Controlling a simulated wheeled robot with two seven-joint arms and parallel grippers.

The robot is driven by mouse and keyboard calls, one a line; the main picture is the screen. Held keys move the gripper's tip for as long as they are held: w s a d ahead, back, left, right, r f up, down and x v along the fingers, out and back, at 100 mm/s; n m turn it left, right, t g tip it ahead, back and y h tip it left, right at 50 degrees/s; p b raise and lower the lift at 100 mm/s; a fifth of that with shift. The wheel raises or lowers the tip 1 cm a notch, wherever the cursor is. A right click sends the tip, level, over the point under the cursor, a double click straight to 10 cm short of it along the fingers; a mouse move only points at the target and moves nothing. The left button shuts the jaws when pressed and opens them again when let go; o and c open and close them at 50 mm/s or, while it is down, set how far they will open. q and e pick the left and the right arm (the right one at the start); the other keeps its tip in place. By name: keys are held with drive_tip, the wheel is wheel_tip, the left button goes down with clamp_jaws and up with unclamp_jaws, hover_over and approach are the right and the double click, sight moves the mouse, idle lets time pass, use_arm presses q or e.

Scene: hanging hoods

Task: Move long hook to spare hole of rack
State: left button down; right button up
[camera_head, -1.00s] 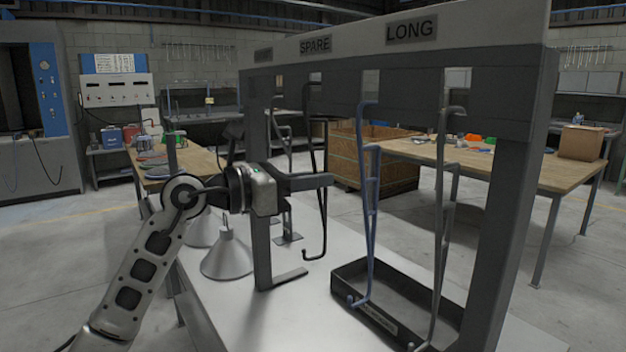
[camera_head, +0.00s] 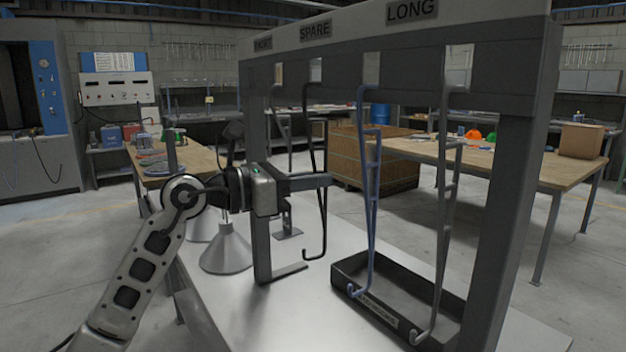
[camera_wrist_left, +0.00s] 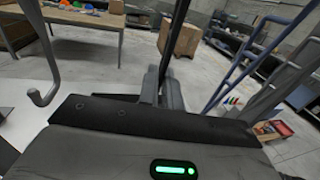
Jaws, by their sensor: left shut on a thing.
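The dark rack (camera_head: 521,170) spans the table, with SPARE and LONG plates on its top beam. My left gripper (camera_head: 322,181) is shut on a black hook (camera_head: 320,225) at mid-height. The black hook hangs upright below the SPARE plate (camera_head: 315,30); I cannot tell whether its top sits in the hole. It shows in the left wrist view as a dark rod (camera_wrist_left: 250,45) rising from the fingers (camera_wrist_left: 165,88). A blue hook (camera_head: 371,200) hangs below the LONG plate (camera_head: 411,10), and a grey hook (camera_head: 442,220) hangs farther right. My right gripper is not in view.
A dark tray (camera_head: 345,268) stands under the blue and grey hooks. Grey cone hoods (camera_head: 227,252) stand on the white table left of the rack post. A wooden bench (camera_head: 540,172) with a cardboard box (camera_head: 581,140) and a wooden crate (camera_head: 400,178) are behind.

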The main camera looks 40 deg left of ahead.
use_arm(q)
drive_tip(key=shift+f, duration=0.15)
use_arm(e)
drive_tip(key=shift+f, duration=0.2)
use_arm(q)
drive_tip(key=c, duration=1.5)
unclamp_jaws()
